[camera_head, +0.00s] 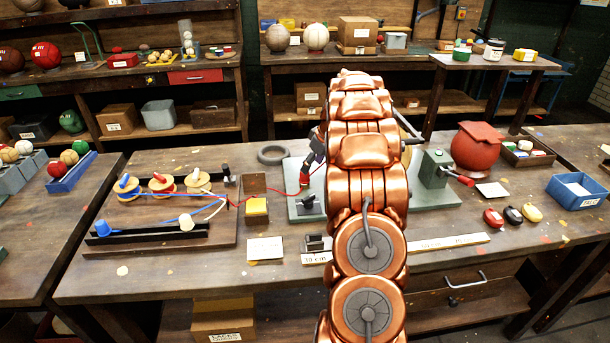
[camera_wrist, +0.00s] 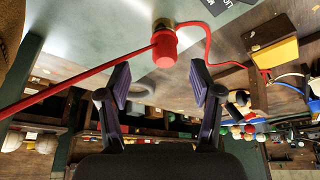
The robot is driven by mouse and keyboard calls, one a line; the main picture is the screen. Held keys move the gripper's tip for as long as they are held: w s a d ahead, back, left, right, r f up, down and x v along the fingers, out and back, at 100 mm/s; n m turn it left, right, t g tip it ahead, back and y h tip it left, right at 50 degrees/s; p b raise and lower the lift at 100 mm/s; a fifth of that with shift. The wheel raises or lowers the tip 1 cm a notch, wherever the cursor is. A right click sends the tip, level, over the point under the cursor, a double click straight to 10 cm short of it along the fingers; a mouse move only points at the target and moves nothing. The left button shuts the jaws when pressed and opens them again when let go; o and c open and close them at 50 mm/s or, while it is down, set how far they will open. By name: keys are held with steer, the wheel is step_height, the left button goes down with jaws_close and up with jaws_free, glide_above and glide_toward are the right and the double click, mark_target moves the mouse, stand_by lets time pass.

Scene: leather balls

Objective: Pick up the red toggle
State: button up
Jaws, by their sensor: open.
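The red toggle (camera_wrist: 164,46) is a short red cylinder in the wrist view, with a red cord running off on both sides. It is just ahead of the fingertips of my gripper (camera_wrist: 160,80), roughly centred between them. The two fingers are spread apart with dark ridged pads, and neither is seen touching the toggle.
A grey-green plate (camera_head: 300,212) lies under the arm. A grey block with a red-handled crank (camera_head: 434,168) stands right of the arm. A wooden block with a yellow front (camera_head: 256,208) and a board with cord spools (camera_head: 160,186) are to the left. A grey ring (camera_head: 272,154) lies behind.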

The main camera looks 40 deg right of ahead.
steer(key=shift+w+a+f+p, duration=0.4)
steer(key=shift+f+p, duration=0.05)
steer(key=shift+f, duration=0.1)
steer(key=shift+p+x, duration=1.1)
steer(key=shift+x, duration=1.15)
steer(key=c, duration=1.2)
steer(key=shift+o, duration=0.2)
steer(key=shift+w+r, duration=0.1)
steer(key=shift+r+b, duration=1.25)
steer(key=shift+r, duration=0.35)
steer(key=s+a+b, duration=0.3)
steer(key=s, duration=0.4)
steer(key=s+a+r+b, duration=0.1)
steer(key=s+a+b, duration=0.2)
steer(key=s, duration=0.4)
steer(key=shift+s+a+r, duration=0.2)
steer(key=shift+a+r, duration=0.1)
steer(key=shift+a, duration=0.25)
